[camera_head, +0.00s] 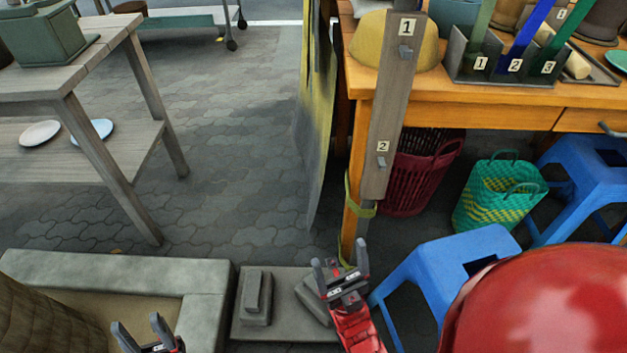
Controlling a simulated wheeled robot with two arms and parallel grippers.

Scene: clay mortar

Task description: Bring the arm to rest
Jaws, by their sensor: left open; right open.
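My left gripper (142,331) is low in the head view, over the sandy inside of a grey stone-edged trough. Its two fingers stand apart with nothing between them, and its lower part is cut off by the bottom edge. My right gripper (340,261) is on a red arm near the bottom middle, in front of the table leg. Its fingers are spread and hold nothing.
A wooden table (465,104) stands at the right with an upright numbered board (388,140) at its corner. Blue stools (450,268), a green basket (500,196) and a maroon basket (415,175) are below. Stone slabs (283,325) lie beside the trough (210,285). Paving at centre-left is clear.

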